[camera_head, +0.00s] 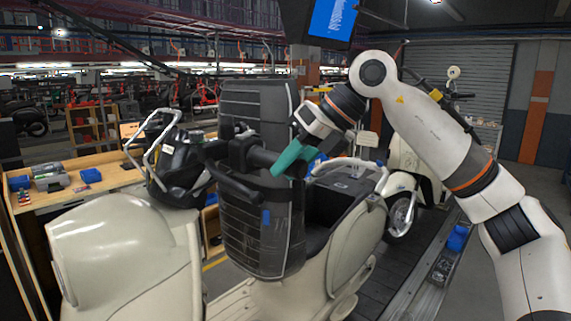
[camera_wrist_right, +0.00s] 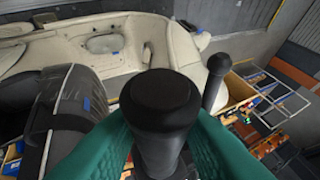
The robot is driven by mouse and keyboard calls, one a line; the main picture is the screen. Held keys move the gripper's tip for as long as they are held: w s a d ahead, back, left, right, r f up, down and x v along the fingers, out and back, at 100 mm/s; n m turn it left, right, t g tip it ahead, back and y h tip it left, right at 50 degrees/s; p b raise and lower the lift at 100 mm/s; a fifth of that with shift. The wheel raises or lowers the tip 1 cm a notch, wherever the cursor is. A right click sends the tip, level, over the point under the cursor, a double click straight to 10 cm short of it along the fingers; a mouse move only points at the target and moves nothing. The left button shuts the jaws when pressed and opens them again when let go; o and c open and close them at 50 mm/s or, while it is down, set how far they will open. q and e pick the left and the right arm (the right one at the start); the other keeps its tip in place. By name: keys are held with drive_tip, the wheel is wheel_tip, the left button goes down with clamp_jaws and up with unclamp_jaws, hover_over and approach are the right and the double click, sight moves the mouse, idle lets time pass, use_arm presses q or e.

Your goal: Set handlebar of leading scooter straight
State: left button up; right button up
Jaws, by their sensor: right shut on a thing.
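The leading scooter (camera_head: 120,250) is cream and stands close in front in the head view. My right gripper (camera_head: 291,160) has teal fingers and reaches in from the right to the handlebar's far end. In the wrist view the teal fingers (camera_wrist_right: 162,145) are shut on a black handlebar grip (camera_wrist_right: 160,100), one on each side. A thin black lever or stalk (camera_wrist_right: 215,80) rises beside it. My left gripper is not in view.
A wooden workbench (camera_head: 120,196) with tools and blue items stands at the left. Another cream scooter (camera_head: 405,170) stands behind on the slat conveyor (camera_head: 390,262). A blue item (camera_head: 458,238) lies near the conveyor's right edge. A screen (camera_head: 333,18) hangs above.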

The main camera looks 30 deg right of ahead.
drive_tip(key=o, duration=0.5)
drive_tip(key=shift+d+f, duration=0.3)
drive_tip(key=shift+f, duration=0.1)
drive_tip(key=o, duration=0.6)
drive_tip(key=shift+d, duration=0.2)
drive_tip(key=shift+c, duration=0.2)
drive_tip(key=shift+r, duration=0.15)
drive_tip(key=shift+r, duration=0.2)
drive_tip(key=b+v, duration=0.1)
drive_tip(key=v, duration=1)
drive_tip(key=shift+d+r+b, duration=0.15)
drive_tip(key=shift+d+b, duration=0.15)
drive_tip(key=shift+d, duration=0.05)
drive_tip(key=shift+s, duration=0.1)
